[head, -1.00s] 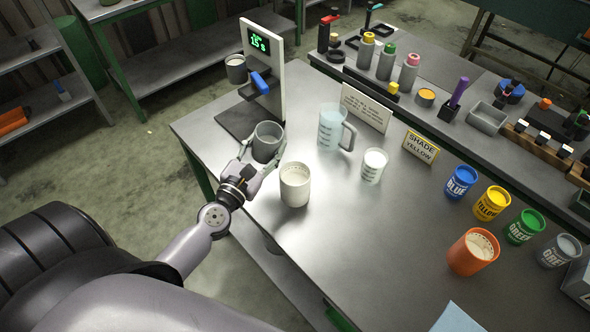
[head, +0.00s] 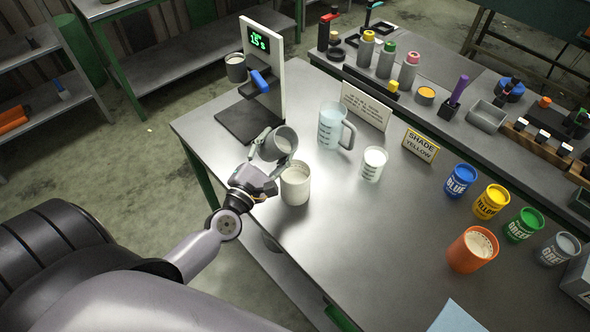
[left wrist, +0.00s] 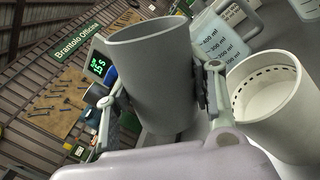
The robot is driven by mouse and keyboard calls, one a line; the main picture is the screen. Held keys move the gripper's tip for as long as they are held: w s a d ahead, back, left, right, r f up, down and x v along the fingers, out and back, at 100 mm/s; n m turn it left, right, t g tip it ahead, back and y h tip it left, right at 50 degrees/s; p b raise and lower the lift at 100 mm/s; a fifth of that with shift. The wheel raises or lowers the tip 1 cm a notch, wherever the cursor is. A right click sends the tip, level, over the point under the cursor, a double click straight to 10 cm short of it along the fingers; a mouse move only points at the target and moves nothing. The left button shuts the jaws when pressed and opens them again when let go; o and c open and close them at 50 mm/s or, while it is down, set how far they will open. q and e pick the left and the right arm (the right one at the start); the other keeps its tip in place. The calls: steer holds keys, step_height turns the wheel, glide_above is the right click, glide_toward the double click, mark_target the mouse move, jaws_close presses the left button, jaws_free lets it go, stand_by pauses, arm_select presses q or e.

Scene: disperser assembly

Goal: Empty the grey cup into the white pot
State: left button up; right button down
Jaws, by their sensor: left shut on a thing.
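The grey cup (head: 284,141) is held by my left gripper (head: 268,150), with a finger on each side of it. The white pot stands upright on the table and has pale contents low inside. In the left wrist view the grey cup (left wrist: 150,85) fills the middle between the fingers, and the white pot (left wrist: 275,110) is close at the right. No stream shows, and the cup's contents are hidden. My right gripper is out of view.
A clear measuring jug (head: 332,128) and a small white-filled beaker (head: 373,164) stand right of the pot. The disperser stand (head: 265,75) is behind the cup. An orange pot (head: 472,250) and several paint cans line the right. The front middle of the table is clear.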

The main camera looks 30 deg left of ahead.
arm_select(q)
steer(key=shift+d+r+m, duration=0.1)
steer(key=shift+r+m, duration=0.25)
steer(key=shift+m, duration=0.35)
steer(key=shift+r+m+h+p, duration=0.35)
steer(key=shift+m+p, duration=0.2)
steer(key=shift+m, duration=0.35)
stand_by(0.3)
steer(key=shift+f+m+h+b, duration=0.15)
steer(key=shift+f+m+b, duration=0.2)
steer(key=shift+m, duration=0.6)
steer(key=shift+f+m+h+b, duration=0.1)
steer(key=shift+f+m+b, duration=0.2)
steer(key=shift+m, duration=0.65)
stand_by(2.8)
steer(key=shift+r+m, duration=0.3)
steer(key=shift+m, duration=0.2)
stand_by(0.9)
